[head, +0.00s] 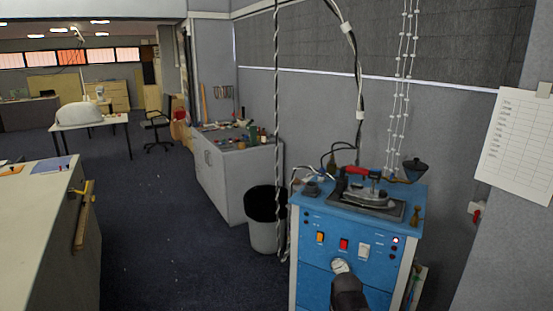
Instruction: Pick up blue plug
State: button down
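I cannot make out a blue plug for certain in the head view. Cables and small fittings lie at the back left of the blue cabinet's top, too small to tell apart. A red and white fitting (476,211) sits on the wall at the right, and its details are too small to read. No gripper fingers show in the head view.
The blue ironing cabinet (312,270) carries an iron (369,193) with a red handle. A grey bin (264,236) stands left of it, near a cluttered white cabinet (226,183). A cloth-topped table (30,192) is at the left. Dark floor (165,235) between is clear.

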aim_at(320, 179)
jog(key=z, duration=0.2)
jog(key=k, duration=0.55)
jog(key=u, duration=1.25)
jog(key=i, duration=1.45)
